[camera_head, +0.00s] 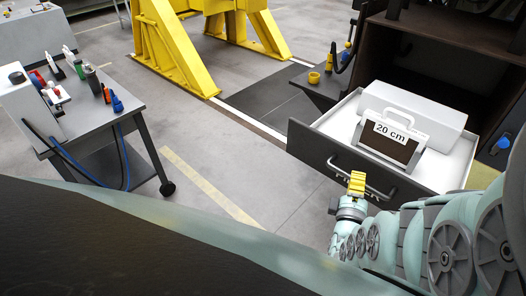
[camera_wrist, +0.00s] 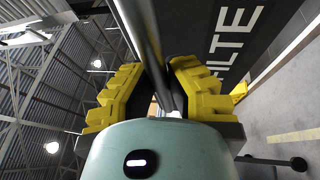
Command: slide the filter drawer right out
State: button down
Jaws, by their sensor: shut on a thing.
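The filter drawer (camera_head: 310,147) sticks out of the dark cabinet at the right, with a dark front and white inside. Its front also shows in the wrist view (camera_wrist: 275,38), with white letters reading "FILTE". A metal bar handle (camera_head: 340,170) runs along the front. My gripper (camera_head: 357,182) is at this handle, its yellow fingers closed around the bar. In the wrist view the bar (camera_wrist: 143,35) passes between the two fingers of my gripper (camera_wrist: 158,95). A white case marked "20 cm" (camera_head: 391,132) stands in the drawer. The drawer's rear end is hidden.
A small dark side table (camera_head: 318,92) with a yellow ring stands left of the cabinet (camera_head: 395,52). A wheeled grey table (camera_head: 90,108) with tools is at the left. A yellow stand (camera_head: 172,52) is at the back. The floor left of the drawer is clear.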

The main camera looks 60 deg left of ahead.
jog(key=shift+r, duration=0.1)
jog(key=c, duration=0.9)
grip_release()
jog(key=shift+c, duration=0.2)
jog(key=v, duration=1.2)
